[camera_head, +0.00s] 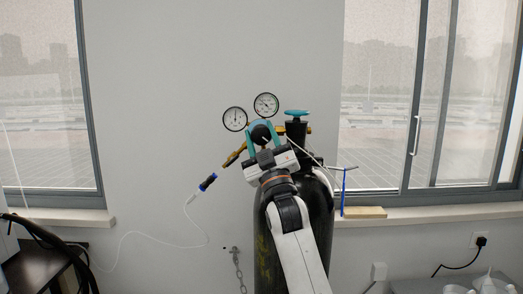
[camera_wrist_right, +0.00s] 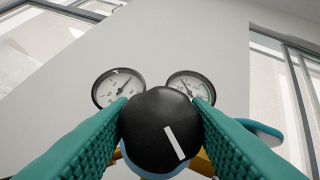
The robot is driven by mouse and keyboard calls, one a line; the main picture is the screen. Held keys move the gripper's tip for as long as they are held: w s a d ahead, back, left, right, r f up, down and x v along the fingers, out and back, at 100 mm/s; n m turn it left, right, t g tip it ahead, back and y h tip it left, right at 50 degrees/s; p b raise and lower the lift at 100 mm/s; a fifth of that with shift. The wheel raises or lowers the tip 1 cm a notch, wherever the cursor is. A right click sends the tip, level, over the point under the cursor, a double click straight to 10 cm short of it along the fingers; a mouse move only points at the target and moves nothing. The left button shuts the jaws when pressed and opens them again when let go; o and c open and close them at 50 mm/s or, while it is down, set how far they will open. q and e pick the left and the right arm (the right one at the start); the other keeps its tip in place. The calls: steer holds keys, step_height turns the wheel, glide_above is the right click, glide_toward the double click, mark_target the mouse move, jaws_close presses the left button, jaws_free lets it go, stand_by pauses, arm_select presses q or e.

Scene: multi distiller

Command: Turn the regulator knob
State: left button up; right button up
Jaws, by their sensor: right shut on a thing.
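The black regulator knob (camera_wrist_right: 160,125) with a white line mark fills the middle of the right wrist view. The line tilts, running from upper left to lower right. In the head view the knob (camera_head: 261,134) sits below two round gauges. My right gripper (camera_head: 261,140) reaches up to it, with one teal finger on each side. In the right wrist view both fingers of the gripper (camera_wrist_right: 160,122) press against the sides of the knob. The left gauge (camera_head: 235,119) and right gauge (camera_head: 266,105) show above the knob. My left gripper is not in view.
A dark gas cylinder (camera_head: 322,215) stands behind my right arm, with a teal valve handle (camera_head: 296,113) on top. A brass fitting (camera_head: 234,157) and a blue-black connector (camera_head: 208,182) with a white hose lie to the left. Windows flank the wall.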

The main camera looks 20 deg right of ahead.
steer(key=shift+f+m+h+b, duration=0.1)
steer(key=shift+m+h+b, duration=0.2)
steer(key=shift+m+h, duration=0.45)
steer(key=shift+m, duration=0.25)
steer(key=shift+h, duration=0.45)
